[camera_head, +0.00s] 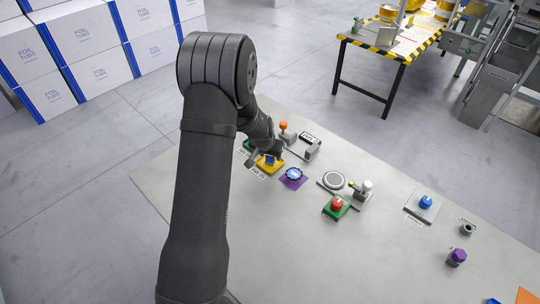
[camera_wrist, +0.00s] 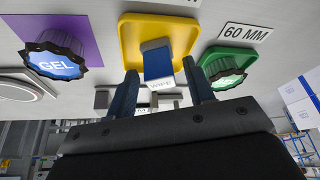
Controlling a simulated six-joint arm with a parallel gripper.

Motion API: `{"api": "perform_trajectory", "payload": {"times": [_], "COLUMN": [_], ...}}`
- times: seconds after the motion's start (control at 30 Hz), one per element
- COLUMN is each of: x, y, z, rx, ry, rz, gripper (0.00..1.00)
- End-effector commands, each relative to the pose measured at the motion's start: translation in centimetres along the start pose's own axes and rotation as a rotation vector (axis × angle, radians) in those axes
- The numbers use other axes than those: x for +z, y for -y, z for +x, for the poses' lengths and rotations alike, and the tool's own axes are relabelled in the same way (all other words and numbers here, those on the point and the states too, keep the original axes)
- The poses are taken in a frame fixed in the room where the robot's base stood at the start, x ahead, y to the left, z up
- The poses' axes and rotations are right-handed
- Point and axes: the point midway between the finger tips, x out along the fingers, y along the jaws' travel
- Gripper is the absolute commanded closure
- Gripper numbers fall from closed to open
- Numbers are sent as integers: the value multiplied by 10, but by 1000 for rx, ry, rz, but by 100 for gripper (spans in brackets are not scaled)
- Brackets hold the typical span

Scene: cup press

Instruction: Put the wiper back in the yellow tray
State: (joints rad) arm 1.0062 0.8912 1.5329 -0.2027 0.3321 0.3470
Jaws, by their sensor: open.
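The yellow tray (camera_head: 265,171) lies on the grey table just past my arm, and it fills the upper middle of the wrist view (camera_wrist: 131,38). The wiper (camera_wrist: 157,66), a blue block with a white label, is at the tray in the wrist view, and its blue top shows in the head view (camera_head: 270,160). Whether it rests fully on the tray floor, I cannot tell. My gripper (camera_wrist: 160,88) is open, with one dark finger on each side of the wiper and a visible gap to each. Its fingertips are mostly hidden behind my arm in the head view.
A blue GEL-marked cap (camera_wrist: 57,60) sits on a purple mat beside the tray. A green tray (camera_wrist: 235,58) with a dark-rimmed cap, near a 60 MM label (camera_wrist: 245,33), is on the other side. A red button (camera_head: 337,203) stands further right. The table's front is clear.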

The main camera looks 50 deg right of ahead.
Motion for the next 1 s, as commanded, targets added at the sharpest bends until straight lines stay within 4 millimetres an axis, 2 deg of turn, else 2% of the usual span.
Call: {"api": "perform_trajectory", "payload": {"times": [0.4,0.6,0.8,1.0], "x": [-1,-1,0,0], "y": [0,0,0,0], "z": [-73,-100,-112,-113], "rx": [0,1,1,2], "ry": [-4,-2,0,1], "rz": [0,0,0,0], "gripper": [52,52,52,52]}}
